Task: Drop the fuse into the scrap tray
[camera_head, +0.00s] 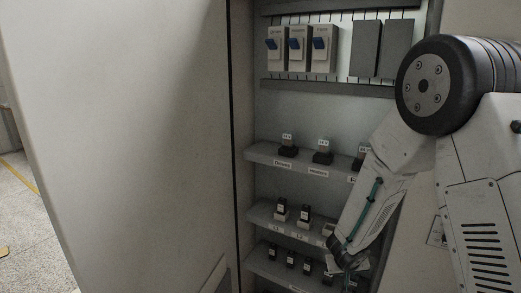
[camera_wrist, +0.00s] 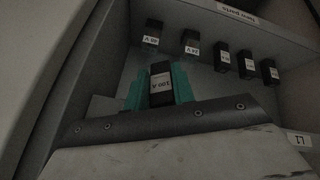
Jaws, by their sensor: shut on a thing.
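My gripper (camera_wrist: 160,92) is shut on a fuse (camera_wrist: 161,84), with its teal fingers on either side of it. The fuse is dark with a pale label that seems to show an amp rating. In the head view my gripper (camera_head: 347,262) is low in the cabinet, at the right end of the lower shelves; the held fuse cannot be made out there. I cannot pick out the scrap tray in either view.
Several small labelled parts (camera_wrist: 222,57) stand in a row on a shelf marked "New parts" (camera_wrist: 238,14). Shelves above hold fuses (camera_head: 282,209) and blocks (camera_head: 288,146). Blue-levered breakers (camera_head: 297,48) are at the top. A pale panel (camera_head: 130,130) stands left.

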